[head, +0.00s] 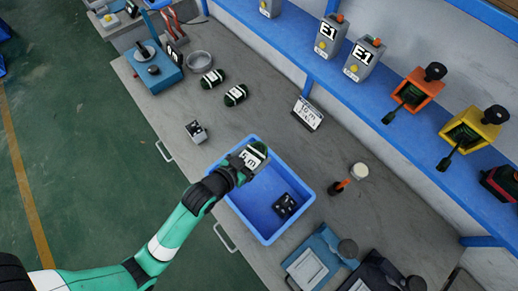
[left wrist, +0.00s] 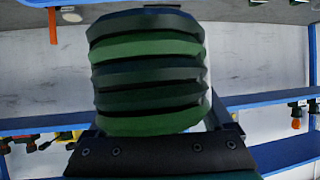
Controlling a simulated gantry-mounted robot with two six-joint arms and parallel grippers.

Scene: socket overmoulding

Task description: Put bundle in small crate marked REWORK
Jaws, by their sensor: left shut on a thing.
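My left gripper (head: 238,167) is shut on a green bundle (head: 259,149) with a white label. In the left wrist view the bundle (left wrist: 148,75) fills the middle as stacked dark and light green bands, against the gripper (left wrist: 155,140). The crate stands on the grey bench, and a small dark part (head: 285,206) lies on its floor. I cannot see a REWORK mark on it. My right gripper is not in view.
Two more dark green bundles (head: 212,79) (head: 235,95) lie on the bench (head: 255,115) near a round grey dish (head: 199,61). A small dark part (head: 195,131) lies left of the crate. A white sign (head: 308,113) and an orange-handled tool (head: 340,186) stand beyond it.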

